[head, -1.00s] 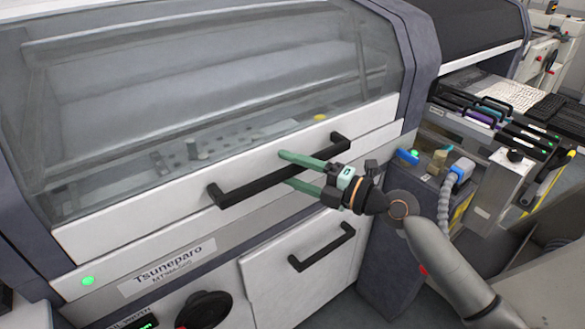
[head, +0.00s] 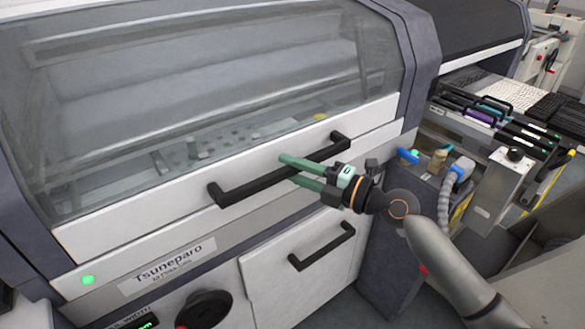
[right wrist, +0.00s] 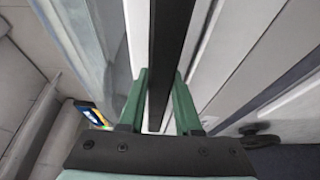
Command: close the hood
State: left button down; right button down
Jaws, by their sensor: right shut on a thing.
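The hood (head: 200,65) of the machine has a large clear window and a white front rail with a black bar handle (head: 235,188). The rail sits low, just above the machine's grey front edge; I cannot tell whether a gap remains. My right gripper (head: 287,168) has its green fingers above and below the handle, right of its middle. In the right wrist view, the gripper (right wrist: 160,85) has one finger on each side of the black handle (right wrist: 170,45) and is shut on it. My left gripper is not in view.
A second black handle (head: 322,247) is on the white lower panel. A dark knob (head: 205,308) and a green lamp (head: 88,280) are on the front. To the right are a blue connector with a grey hose (head: 447,200) and a rack of feeders (head: 490,118).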

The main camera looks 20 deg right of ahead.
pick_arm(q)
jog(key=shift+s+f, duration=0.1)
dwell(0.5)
